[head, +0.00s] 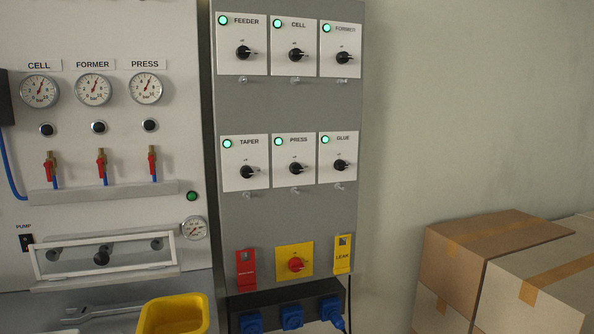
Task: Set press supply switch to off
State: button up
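The press supply switch (295,168) is a black rotary knob on a white plate labelled PRESS, in the middle of the lower row on the grey electrical panel (270,110). Its green lamp (278,142) is lit. The knob's pointer is too small to read surely against its markings. My gripper is not in view.
Similar switches sit close by: TAPER (247,171) left, GLUE (340,165) right, with FEEDER, CELL and FORMER above. A red rotary switch (295,265) is below. The pneumatic board (130,20) stands left; cardboard boxes (490,245) are stacked right.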

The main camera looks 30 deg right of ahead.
aim_at(296, 168)
jog(key=i+z, duration=0.2)
jog(key=z, duration=0.15)
jog(key=i+z, duration=0.2)
jog(key=z, duration=0.2)
jog(key=i+j+z, duration=0.15)
jog(key=z, duration=0.2)
